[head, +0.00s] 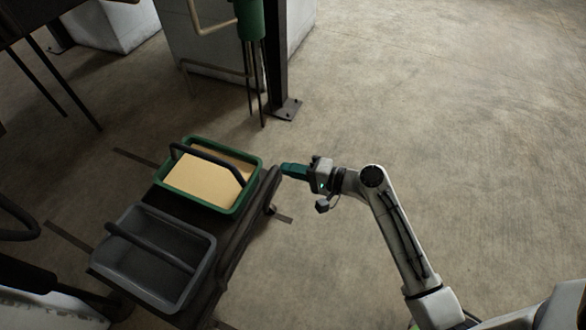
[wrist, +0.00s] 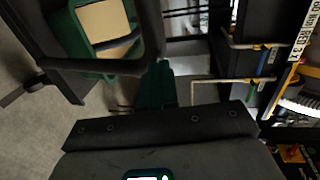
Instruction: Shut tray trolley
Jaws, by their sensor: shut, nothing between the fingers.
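The tray trolley is a dark low frame with a rounded push bar (head: 245,228) along its right side. It carries a green tray (head: 257,164) with a tan slab or filling and a dark handle, and an empty-looking dark grey tray (head: 207,268) with a handle. My gripper (head: 284,169) is shut and empty, its teal fingers just right of the bar's far end; whether they touch the bar I cannot tell. In the wrist view my fingers (wrist: 157,85) are by the dark bar (wrist: 105,66), with the green tray (wrist: 70,35) beyond it.
A dark post with a foot plate (head: 284,108) and a green cylinder with thin legs (head: 250,20) stand behind the trolley. Pale cabinets are at the back. Dark strips (head: 68,237) lie on the floor. The concrete floor at right is clear. Pipes and shelving show right in the wrist view.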

